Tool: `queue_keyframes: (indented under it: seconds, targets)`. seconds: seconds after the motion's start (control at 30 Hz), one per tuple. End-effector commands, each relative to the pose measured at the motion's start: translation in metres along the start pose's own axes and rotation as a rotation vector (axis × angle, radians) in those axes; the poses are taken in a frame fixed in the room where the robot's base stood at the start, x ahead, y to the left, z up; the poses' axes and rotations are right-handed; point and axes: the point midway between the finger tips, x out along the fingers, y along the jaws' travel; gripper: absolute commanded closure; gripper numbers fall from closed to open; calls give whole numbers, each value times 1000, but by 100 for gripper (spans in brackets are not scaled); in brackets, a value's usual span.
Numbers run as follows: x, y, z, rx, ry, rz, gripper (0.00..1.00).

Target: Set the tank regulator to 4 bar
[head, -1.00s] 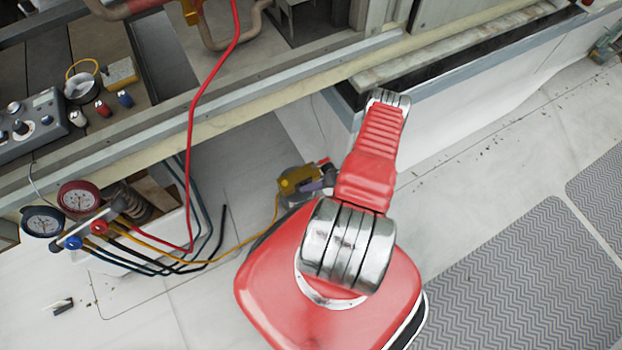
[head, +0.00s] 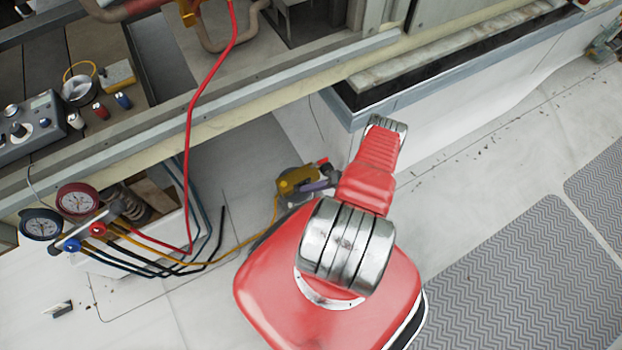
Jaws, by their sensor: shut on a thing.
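I cannot make out the tank regulator for certain in the head view. My gripper is not in view; only my red arm with its chrome joints shows, and it hides what lies behind it. A manifold (head: 88,237) with a red-rimmed gauge (head: 77,201) and a dark gauge (head: 41,224) is at the lower left. It has a red knob and a blue knob. The gauge readings are too small to tell.
A yellow and grey machine (head: 297,184) stands on the floor just left of my arm. A red hose (head: 190,130) hangs down to the manifold. A grey control box (head: 32,128) is at the left. Patterned grey mats (head: 530,285) cover the floor at the right.

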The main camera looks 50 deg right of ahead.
Motion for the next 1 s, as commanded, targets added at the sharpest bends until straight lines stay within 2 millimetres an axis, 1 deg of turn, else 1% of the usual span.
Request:
queue_keyframes:
  seconds: [0.03,0.17,0.2,0.43,0.77,0.87,1.0]
  targets:
    - [-3,4,-4,-3,7,14,93]
    - [-2,3,-4,-3,7,14,93]
    - [-2,3,-4,-3,7,13,69]
    - [-1,2,-3,-2,4,8,53]
    - [-2,1,-2,-2,2,5,53]
    - [-9,1,-2,-2,2,5,53]
    - [-26,1,-2,-2,4,7,53]
